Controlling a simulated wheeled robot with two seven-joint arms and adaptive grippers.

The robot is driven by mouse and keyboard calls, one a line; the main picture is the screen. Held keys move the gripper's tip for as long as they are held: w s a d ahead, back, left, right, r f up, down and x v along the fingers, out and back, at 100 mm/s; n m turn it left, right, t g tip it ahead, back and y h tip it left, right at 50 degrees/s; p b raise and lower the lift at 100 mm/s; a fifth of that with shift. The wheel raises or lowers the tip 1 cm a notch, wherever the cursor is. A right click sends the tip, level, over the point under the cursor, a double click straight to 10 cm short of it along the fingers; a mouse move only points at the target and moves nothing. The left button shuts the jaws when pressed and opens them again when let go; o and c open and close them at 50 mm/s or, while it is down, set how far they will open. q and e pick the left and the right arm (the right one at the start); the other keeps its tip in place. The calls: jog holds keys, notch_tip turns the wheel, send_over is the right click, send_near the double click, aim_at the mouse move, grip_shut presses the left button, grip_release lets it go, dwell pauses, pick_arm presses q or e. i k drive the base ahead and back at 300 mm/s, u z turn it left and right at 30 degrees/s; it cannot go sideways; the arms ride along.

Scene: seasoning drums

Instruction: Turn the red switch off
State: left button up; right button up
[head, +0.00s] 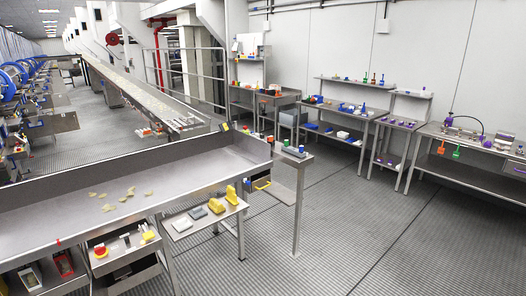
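Under the near metal table, at the lower left of the head view, a red switch-like part (65,264) sits in a dark housing. Neither of my grippers is in view.
The long metal table (150,178) has a raised rim and scattered yellowish pieces (104,196). A lower shelf holds yellow scoops (216,206) and grey blocks. Side benches (465,145) line the right wall. The grated floor (330,225) between is clear.

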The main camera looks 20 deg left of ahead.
aim_at(100, 251)
jog(key=u, duration=1.05)
jog(key=i, duration=1.05)
jog(key=u, duration=1.25)
jog(key=i, duration=0.15)
jog(key=u, duration=0.7)
